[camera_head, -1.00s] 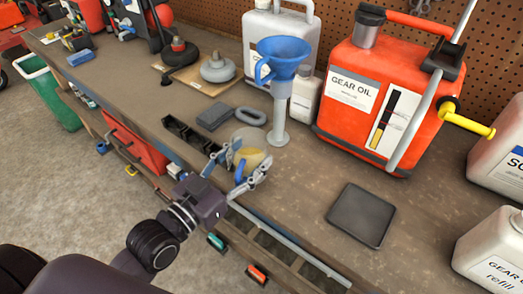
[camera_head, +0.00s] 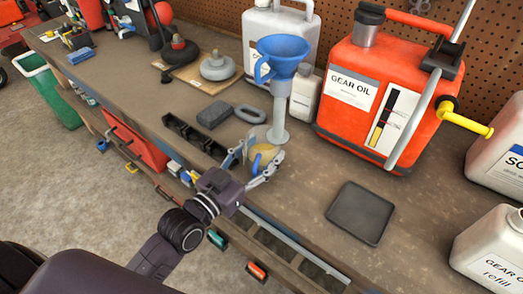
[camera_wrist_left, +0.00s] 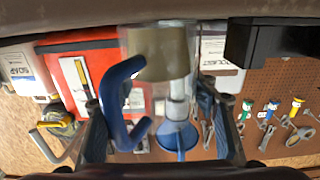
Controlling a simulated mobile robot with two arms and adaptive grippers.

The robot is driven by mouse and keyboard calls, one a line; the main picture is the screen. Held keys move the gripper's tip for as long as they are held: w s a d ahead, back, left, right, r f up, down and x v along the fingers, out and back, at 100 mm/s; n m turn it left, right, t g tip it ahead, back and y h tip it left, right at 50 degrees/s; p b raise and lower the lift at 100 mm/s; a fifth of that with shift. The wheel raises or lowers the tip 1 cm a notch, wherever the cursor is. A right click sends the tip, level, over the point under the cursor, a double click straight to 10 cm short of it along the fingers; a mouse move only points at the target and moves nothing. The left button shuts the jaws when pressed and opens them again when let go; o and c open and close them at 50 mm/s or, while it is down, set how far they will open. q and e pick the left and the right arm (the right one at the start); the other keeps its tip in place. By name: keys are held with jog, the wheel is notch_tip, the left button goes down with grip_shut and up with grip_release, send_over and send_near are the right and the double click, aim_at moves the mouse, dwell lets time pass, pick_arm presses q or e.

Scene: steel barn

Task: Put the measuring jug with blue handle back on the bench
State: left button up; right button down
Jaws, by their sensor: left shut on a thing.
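My left gripper (camera_head: 258,164) is shut on the measuring jug (camera_head: 266,154), which has a blue handle and something yellowish showing in it. The jug is in front of the blue funnel's foot, by the front part of the bench (camera_head: 310,185). Whether its base touches the bench cannot be told. In the left wrist view the bench is at the top, and the clear jug (camera_wrist_left: 160,45) with its blue handle (camera_wrist_left: 118,100) sits between the two fingers (camera_wrist_left: 155,120). My right gripper is not in view.
A blue funnel (camera_head: 284,52) on a grey stand is close behind the jug. A red gear oil can (camera_head: 385,95) stands behind to the right. A black tray (camera_head: 360,213) lies at right, with bare bench around it. A black open holder (camera_head: 193,133) is left of the gripper.

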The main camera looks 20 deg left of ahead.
pick_arm(q)
jog(key=o, duration=1.4)
jog(key=shift+f, duration=0.1)
jog(key=shift+s+a, duration=0.15)
jog(key=shift+s, duration=0.25)
jog(key=shift+b+v, duration=0.8)
jog(key=shift+v, duration=4.8)
